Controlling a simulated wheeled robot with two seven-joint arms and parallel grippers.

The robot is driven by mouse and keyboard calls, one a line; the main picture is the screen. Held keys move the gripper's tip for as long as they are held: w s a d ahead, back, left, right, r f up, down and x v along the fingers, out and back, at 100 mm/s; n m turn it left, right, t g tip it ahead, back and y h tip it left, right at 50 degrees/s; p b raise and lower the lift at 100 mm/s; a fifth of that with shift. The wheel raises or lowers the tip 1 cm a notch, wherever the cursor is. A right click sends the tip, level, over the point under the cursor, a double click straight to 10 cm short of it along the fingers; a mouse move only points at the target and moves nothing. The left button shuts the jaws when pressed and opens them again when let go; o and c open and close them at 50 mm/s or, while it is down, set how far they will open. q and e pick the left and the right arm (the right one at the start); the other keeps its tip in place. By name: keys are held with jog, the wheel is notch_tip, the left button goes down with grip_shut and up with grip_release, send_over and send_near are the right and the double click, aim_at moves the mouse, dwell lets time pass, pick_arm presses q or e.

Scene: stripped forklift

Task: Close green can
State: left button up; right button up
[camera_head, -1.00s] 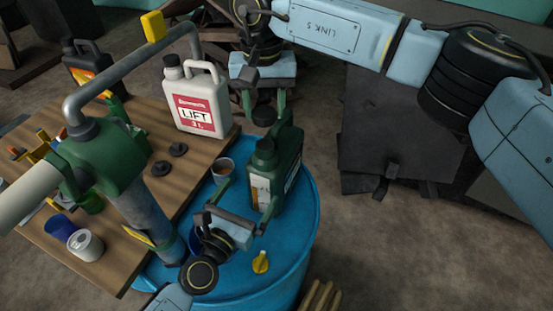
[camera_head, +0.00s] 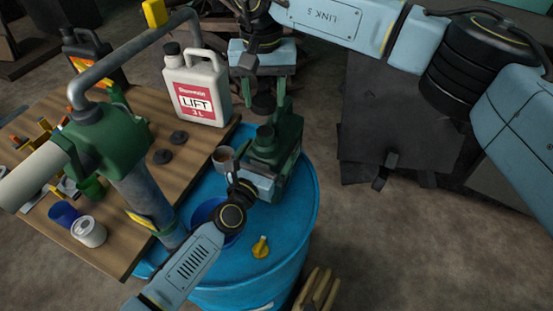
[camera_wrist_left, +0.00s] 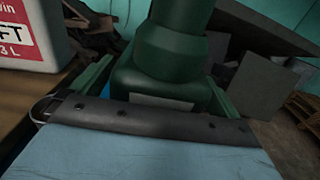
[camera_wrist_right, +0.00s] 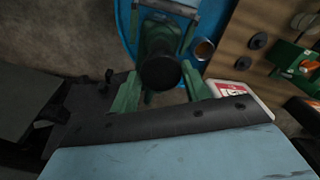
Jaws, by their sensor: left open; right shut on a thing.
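The green can (camera_head: 284,143) stands upright on the blue barrel (camera_head: 293,222). Its bare neck (camera_head: 265,134) points up; the neck and body also fill the middle of the left wrist view (camera_wrist_left: 165,50). My right gripper (camera_head: 263,96) is above the can, shut on a round black cap (camera_wrist_right: 160,73). In the head view the cap appears above the neck and apart from it. My left gripper (camera_wrist_left: 158,82) is open at the can's near side, with one finger on each side of the body. I cannot tell whether the fingers touch it.
A white LIFT jug (camera_head: 197,87) stands on the wooden table (camera_head: 140,205), near two black caps (camera_head: 170,146). A small cup (camera_head: 222,157) and a yellow cap (camera_head: 260,247) are on the barrel. A green pump with a grey pipe (camera_head: 110,140) stands at left.

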pick_arm(q)
jog(key=shift+x, duration=0.85)
jog(key=c, duration=1.3)
jog(key=shift+o, duration=0.2)
pick_arm(e)
send_over(266, 131)
jog(key=shift+f, duration=2.5)
jog(key=shift+f, duration=0.1)
jog(key=shift+f, duration=0.8)
jog(key=shift+f, duration=0.55)
